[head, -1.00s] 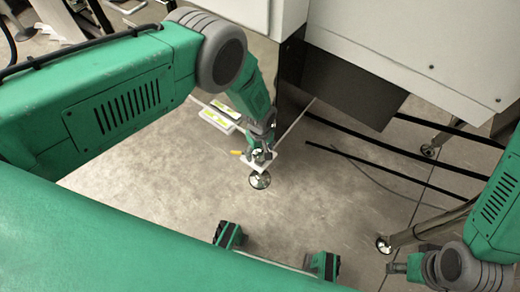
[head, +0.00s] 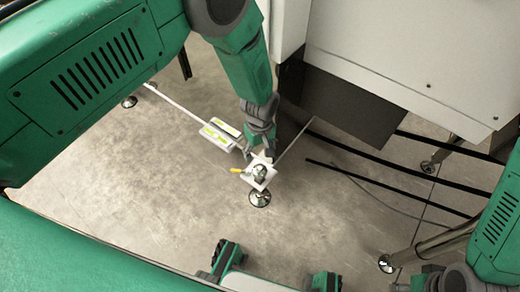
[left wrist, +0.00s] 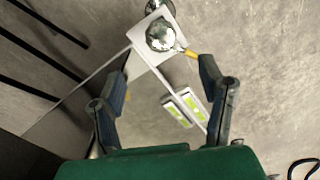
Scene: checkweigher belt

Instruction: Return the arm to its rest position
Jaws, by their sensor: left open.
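My left arm comes in from the left. Its gripper (head: 262,150) is open, seen above a white square plate (head: 260,172) with a round metal knob on top and a yellow-tipped lever at its side. In the left wrist view the two fingers (left wrist: 165,70) stand wide apart with nothing held between them. The plate (left wrist: 142,52) and knob show beyond the fingertips. My right arm (head: 500,215) is at the lower right edge; its gripper is mostly cut off or too unclear to judge.
Two pale boxes with yellow-green labels (head: 221,133) lie left of the plate. A white cabinet (head: 405,60) with a dark panel (head: 350,108) stands at upper right. A metal leg (head: 435,243) stands near my right arm. The floor (head: 130,170) at left looks clear.

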